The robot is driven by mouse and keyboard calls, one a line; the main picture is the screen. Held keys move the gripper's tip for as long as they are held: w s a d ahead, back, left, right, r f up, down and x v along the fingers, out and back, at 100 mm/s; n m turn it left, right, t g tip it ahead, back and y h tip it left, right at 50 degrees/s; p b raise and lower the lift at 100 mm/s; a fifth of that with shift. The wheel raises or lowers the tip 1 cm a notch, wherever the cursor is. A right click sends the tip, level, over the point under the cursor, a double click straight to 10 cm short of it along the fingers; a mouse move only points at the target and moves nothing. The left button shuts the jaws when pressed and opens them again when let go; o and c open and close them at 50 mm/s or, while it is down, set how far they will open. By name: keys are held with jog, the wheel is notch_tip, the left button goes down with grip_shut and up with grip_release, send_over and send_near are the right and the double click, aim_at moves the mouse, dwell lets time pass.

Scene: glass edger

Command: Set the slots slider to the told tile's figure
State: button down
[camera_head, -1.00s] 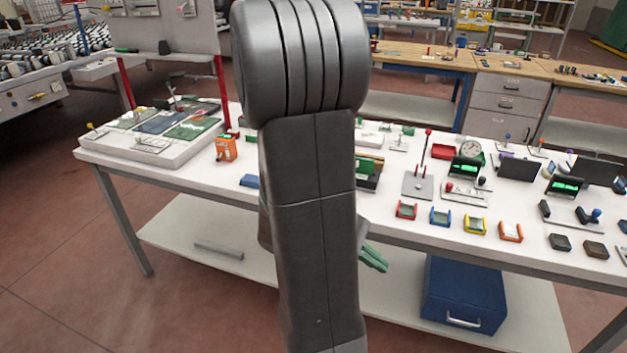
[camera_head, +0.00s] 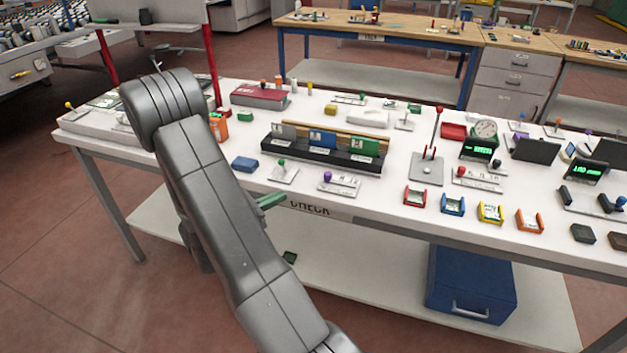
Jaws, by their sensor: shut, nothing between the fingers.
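A black rack (camera_head: 308,157) holds grey, blue and green tiles (camera_head: 365,147) in a row, with white labels in front; their figures are too small to read. In front of it are a small white slider plate with a green knob (camera_head: 282,164) and a wider marked plate with a purple knob (camera_head: 327,177). I cannot tell which is the slots slider, nor read its marks. My gripper (camera_head: 272,201) shows only as green fingers past my arm, shut and empty, by the table's front edge, below and left of these plates. The rest of it is hidden behind my arm.
A blue block (camera_head: 245,164) lies left of the green knob. Red, blue, yellow and orange small trays (camera_head: 453,204) line the front right. A tall red-knobbed lever (camera_head: 428,165) stands right of the rack. A blue drawer box (camera_head: 468,285) sits on the lower shelf.

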aim_at(342, 194)
jog(key=p+x, duration=0.2)
jog(key=x, duration=1)
jog(key=shift+w+d, duration=0.1)
jog(key=shift+d, duration=0.15)
jog(key=d+b, duration=0.1)
jog(key=d, duration=0.1)
jog(key=s+d, duration=0.1)
jog(key=d, duration=0.1)
jog(key=s+d+b, duration=0.1)
jog(key=d, duration=0.1)
jog(key=shift+d+f+b, duration=0.1)
jog(key=shift+d+b, duration=0.05)
jog(key=shift+b, duration=0.15)
jog(key=shift+s+d, duration=0.25)
jog(key=shift+d, duration=0.25)
jog(key=shift+a, duration=0.15)
jog(key=b+v, duration=0.2)
jog(key=v, duration=1.2)
jog(key=shift+w, duration=0.15)
